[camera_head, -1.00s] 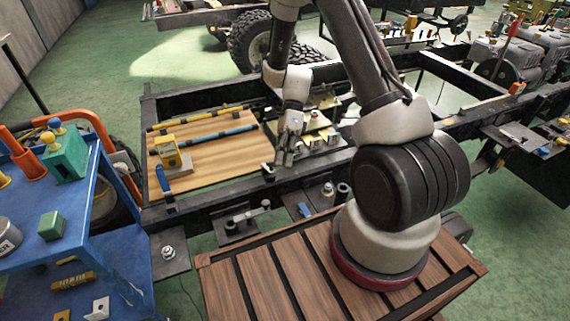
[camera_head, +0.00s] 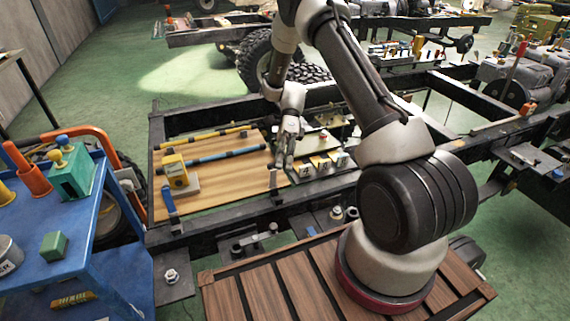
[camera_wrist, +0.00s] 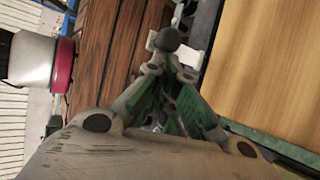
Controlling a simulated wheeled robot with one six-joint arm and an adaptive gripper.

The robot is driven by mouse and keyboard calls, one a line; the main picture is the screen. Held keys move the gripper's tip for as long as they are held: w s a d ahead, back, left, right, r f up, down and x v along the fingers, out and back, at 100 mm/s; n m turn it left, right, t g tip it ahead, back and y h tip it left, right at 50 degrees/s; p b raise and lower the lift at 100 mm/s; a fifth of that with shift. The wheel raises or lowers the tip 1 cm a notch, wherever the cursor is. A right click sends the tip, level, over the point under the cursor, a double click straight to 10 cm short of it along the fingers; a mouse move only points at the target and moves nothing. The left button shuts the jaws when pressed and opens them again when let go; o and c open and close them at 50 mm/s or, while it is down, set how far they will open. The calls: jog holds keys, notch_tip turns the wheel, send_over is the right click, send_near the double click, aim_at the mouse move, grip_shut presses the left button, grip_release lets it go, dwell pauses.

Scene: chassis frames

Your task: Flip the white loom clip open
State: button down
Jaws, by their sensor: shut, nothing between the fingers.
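My gripper (camera_head: 281,164) is at the end of my arm, over the right edge of the wooden board on the chassis frame. Its fingers are together with nothing held between them. In the wrist view the closed fingertips (camera_wrist: 172,66) lie beside the board. A small white part (camera_wrist: 153,41), which looks like the loom clip, shows just past the fingertips, partly behind a dark round knob (camera_wrist: 168,39). In the head view a small upright clip-like part (camera_head: 276,188) stands on the rail just below the fingers. Whether the clip is open or shut, or touched, I cannot tell.
The wooden board (camera_head: 219,188) carries a yellow loom bar (camera_head: 205,138), a blue loom bar (camera_head: 228,157) and a yellow device (camera_head: 175,168). A blue-handled clip (camera_head: 169,203) stands at its left front. Small metal blocks (camera_head: 322,165) sit close right of my gripper. A blue cart (camera_head: 105,240) stands left.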

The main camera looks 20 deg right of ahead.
jog(key=shift+w+f, duration=0.15)
jog(key=shift+w, duration=0.4)
jog(key=shift+r, duration=0.9)
